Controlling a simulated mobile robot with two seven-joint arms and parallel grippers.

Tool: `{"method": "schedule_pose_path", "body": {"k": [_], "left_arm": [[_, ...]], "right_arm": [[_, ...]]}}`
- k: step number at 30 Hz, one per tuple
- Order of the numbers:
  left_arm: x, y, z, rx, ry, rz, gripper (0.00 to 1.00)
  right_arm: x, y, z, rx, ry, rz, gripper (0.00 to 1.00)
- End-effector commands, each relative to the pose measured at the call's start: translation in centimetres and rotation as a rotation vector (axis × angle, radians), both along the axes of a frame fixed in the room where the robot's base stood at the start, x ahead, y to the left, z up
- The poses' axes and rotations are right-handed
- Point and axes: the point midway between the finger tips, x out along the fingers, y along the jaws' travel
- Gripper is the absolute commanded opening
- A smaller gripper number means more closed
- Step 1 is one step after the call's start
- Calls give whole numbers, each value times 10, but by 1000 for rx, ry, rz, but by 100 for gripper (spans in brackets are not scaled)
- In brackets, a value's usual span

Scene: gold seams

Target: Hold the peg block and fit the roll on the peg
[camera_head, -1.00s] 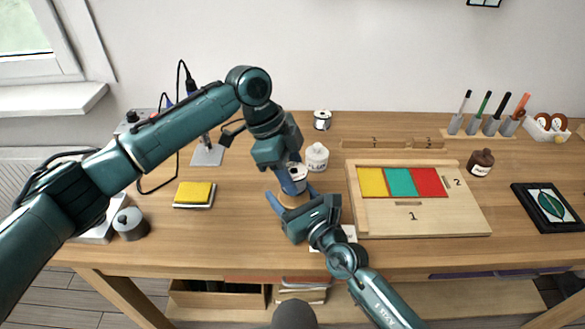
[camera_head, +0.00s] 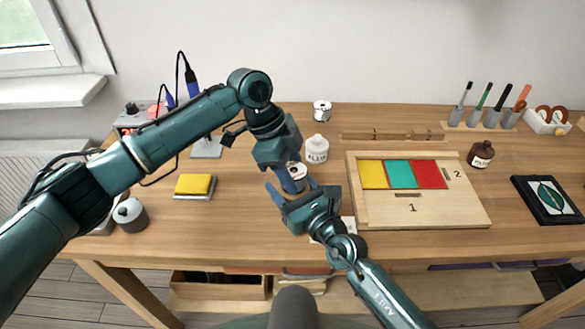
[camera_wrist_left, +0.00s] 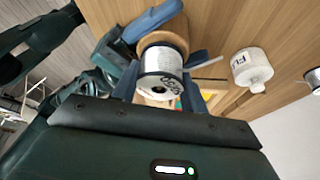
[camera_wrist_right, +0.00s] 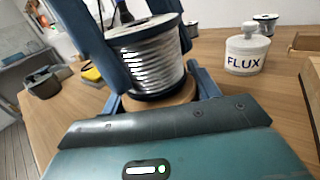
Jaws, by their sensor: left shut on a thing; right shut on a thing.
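The roll, a silver wire spool with dark flanges (camera_wrist_right: 150,58), is held between the blue fingers of my left gripper (camera_head: 291,178); it also shows in the left wrist view (camera_wrist_left: 160,72) and head view (camera_head: 297,171). The peg block, a round wooden base (camera_wrist_right: 162,104), sits between the fingers of my right gripper (camera_head: 290,187). The base also shows behind the roll in the left wrist view (camera_wrist_left: 166,41). The roll is upright right above the base, its lower flange close to the wood. The peg is hidden, and I cannot tell whether the roll touches the base.
A white FLUX bottle (camera_head: 317,149) stands just behind the grippers. A wooden tray (camera_head: 420,213) with coloured tiles lies to the right. A yellow sponge (camera_head: 194,185) and a grey-black cylinder (camera_head: 131,215) are left. Another spool (camera_head: 322,110) stands at the back.

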Motion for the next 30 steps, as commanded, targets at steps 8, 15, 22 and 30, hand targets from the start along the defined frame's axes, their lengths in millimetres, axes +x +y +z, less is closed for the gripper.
{"method": "schedule_pose_path", "body": {"k": [8, 15, 22, 30], "left_arm": [[0, -1, 1, -3, -1, 0, 6], [0, -1, 1, -3, -2, 0, 6], [0, -1, -1, -2, 0, 0, 6], [0, -1, -6, -2, -1, 1, 6]], "right_arm": [[0, 0, 0, -1, 1, 1, 33], [0, 0, 0, -1, 1, 1, 33], [0, 0, 0, -1, 1, 1, 33], [0, 0, 0, -1, 1, 0, 33]]}}
